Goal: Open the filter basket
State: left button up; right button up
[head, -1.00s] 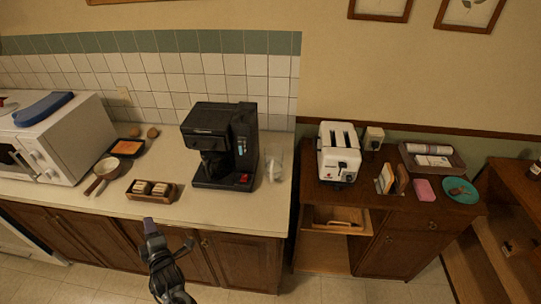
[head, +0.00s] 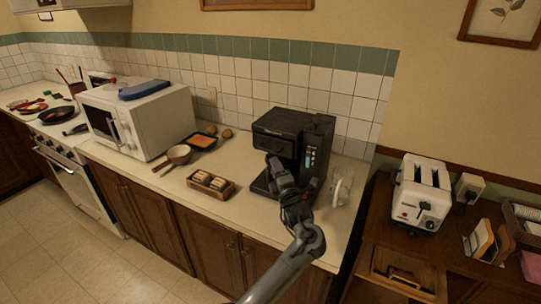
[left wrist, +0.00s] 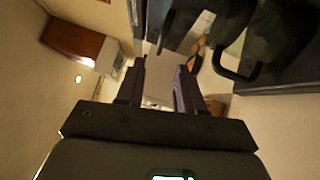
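The black coffee maker (head: 318,130) stands on the counter with a small lit panel on its front right side. Its filter basket (head: 272,143) appears as the dark front section under the top, with little contrast. My left gripper (head: 275,163) is in front of the machine, just below that section, and partly covers the opening beneath. In the left wrist view my gripper (left wrist: 158,75) has its two fingers apart with nothing held between them. A dark curved handle (left wrist: 236,72) is to the right of the fingers, apart from them. My right gripper is not in view.
A clear glass mug (head: 341,188) stands right of the machine. A toaster (head: 421,195) stands on the right cabinet.

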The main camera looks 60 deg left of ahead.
aim_at(279, 140)
pick_arm(q)
jog(key=x, duration=0.8)
jog(key=shift+p, duration=0.45)
grip_shut()
